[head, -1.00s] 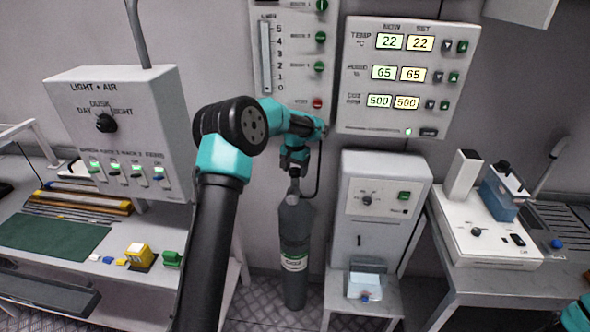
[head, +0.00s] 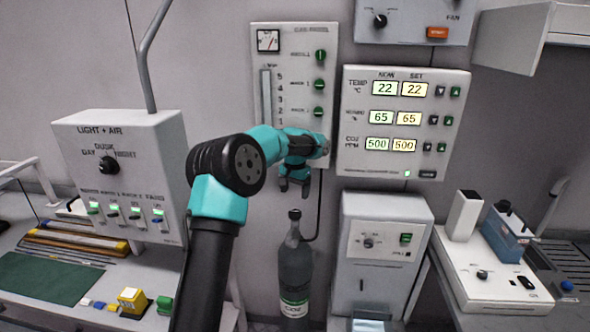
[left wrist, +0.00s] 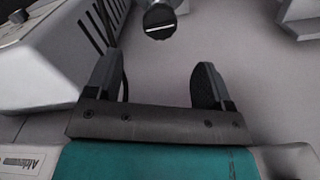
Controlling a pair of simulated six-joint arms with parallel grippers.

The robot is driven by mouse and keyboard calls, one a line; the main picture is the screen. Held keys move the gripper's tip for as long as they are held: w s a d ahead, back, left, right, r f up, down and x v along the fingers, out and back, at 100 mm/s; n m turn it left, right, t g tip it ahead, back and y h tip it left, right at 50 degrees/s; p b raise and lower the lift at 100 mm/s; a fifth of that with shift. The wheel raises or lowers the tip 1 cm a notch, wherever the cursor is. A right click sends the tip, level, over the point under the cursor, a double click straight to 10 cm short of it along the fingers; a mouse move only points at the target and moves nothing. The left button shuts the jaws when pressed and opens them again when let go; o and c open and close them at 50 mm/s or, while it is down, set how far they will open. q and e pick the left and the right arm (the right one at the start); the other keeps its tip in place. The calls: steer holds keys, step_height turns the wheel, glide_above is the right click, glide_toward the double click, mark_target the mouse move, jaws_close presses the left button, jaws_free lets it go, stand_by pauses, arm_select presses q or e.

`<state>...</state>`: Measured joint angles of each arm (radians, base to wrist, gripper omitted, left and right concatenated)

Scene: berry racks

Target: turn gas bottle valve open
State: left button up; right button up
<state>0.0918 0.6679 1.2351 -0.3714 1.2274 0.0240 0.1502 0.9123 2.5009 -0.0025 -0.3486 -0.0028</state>
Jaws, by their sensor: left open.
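The dark grey gas bottle (head: 295,268) stands upright against the wall in the head view, with a CO2 label low on it. Its small dark valve (head: 294,214) is at the top, with a black hose beside it. My left gripper (head: 293,187) is open and empty, pointing down, and appears above the valve with a gap between. In the left wrist view the open fingers (left wrist: 158,85) have nothing between them. A round dark knob with a white line (left wrist: 160,22) shows beyond them; it may be the valve. My right gripper is out of view.
The gas panel (head: 321,48) is on the wall behind the left arm, with the climate display panel (head: 402,160) to its right. A white cabinet (head: 385,210) stands close to the right of the bottle. The light and air box (head: 130,150) is at left.

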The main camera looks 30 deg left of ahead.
arm_select(q)
step_height(320, 180, up, 8)
steer(key=shift+r, duration=0.25)
stand_by(0.5)
